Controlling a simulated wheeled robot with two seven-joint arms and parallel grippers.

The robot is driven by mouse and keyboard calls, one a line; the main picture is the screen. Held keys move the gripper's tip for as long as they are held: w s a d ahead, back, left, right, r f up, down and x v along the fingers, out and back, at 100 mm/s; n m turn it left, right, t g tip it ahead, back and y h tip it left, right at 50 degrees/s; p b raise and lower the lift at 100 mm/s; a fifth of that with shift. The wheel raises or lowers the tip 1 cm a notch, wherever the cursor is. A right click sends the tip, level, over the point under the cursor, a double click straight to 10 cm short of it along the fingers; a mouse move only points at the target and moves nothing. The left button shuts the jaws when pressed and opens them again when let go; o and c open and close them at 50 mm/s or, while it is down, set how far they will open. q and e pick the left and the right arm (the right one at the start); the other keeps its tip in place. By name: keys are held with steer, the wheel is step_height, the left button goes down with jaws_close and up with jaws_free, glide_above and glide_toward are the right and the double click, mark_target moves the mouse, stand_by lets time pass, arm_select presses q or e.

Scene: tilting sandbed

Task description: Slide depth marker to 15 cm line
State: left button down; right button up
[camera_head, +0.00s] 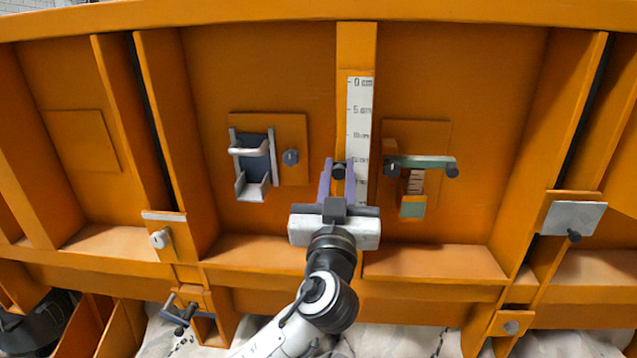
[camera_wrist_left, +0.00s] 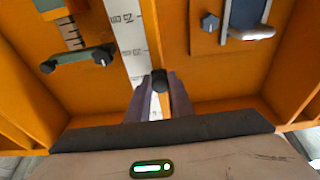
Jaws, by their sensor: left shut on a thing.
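A white depth scale (camera_head: 358,120) with marks from 0 downward runs along the orange upright in the middle of the sandbed wall. A dark round knob (camera_head: 338,171), which looks like the depth marker, sits at the scale's left edge, slightly below the 15 cm label in the picture. My left gripper (camera_head: 338,174) is shut on this knob, with a purple finger on each side. In the left wrist view the knob (camera_wrist_left: 159,80) shows between the fingertips, beside the scale (camera_wrist_left: 128,35). The marker's lower part is hidden by the gripper. My right gripper is not in view.
Left of the scale is a grey bracket with a handle (camera_head: 250,152) and a dark knob (camera_head: 290,157). Close on the right is a green lever (camera_head: 425,162) with a dark end. Orange ribs and a ledge (camera_head: 430,262) frame the panel; the wall above the fittings is bare.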

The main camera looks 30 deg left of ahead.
arm_select(q)
steer(key=shift+s+a+r, duration=0.1)
steer(key=shift+r, duration=0.4)
steer(key=c, duration=1.6)
jaws_free()
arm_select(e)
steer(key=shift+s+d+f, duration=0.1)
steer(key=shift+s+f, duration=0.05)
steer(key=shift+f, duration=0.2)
arm_select(q)
steer(key=shift+f, duration=0.1)
